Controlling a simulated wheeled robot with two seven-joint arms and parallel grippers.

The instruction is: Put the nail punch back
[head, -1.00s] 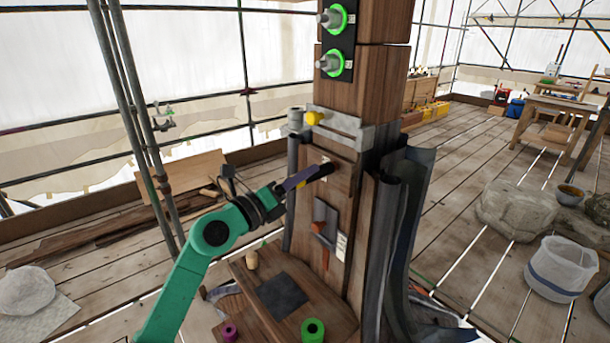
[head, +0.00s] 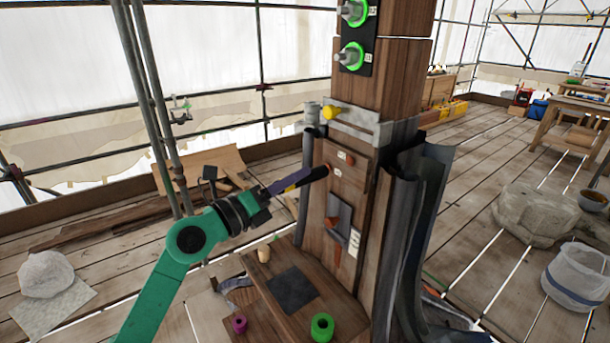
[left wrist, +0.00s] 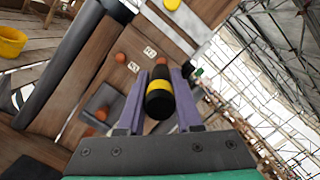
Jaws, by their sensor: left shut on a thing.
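The nail punch (left wrist: 159,101), black with a yellow band, sits between the purple fingers of my left gripper (left wrist: 156,92) in the left wrist view. In the head view the left gripper (head: 292,184) is shut on it, with its dark end pointing right at the tool board (head: 346,180) on the wooden post. The board carries orange pegs (head: 349,160) and small white labels (head: 340,155). The punch's end overlaps the board's left edge in the picture; I cannot tell whether it touches. A grey, flat-bladed tool (head: 340,216) hangs lower on the board. My right gripper is not in view.
A grey metal bracket with a yellow knob (head: 331,112) crosses the post above the board. Dark curved sheets (head: 408,210) stand at the post's right.

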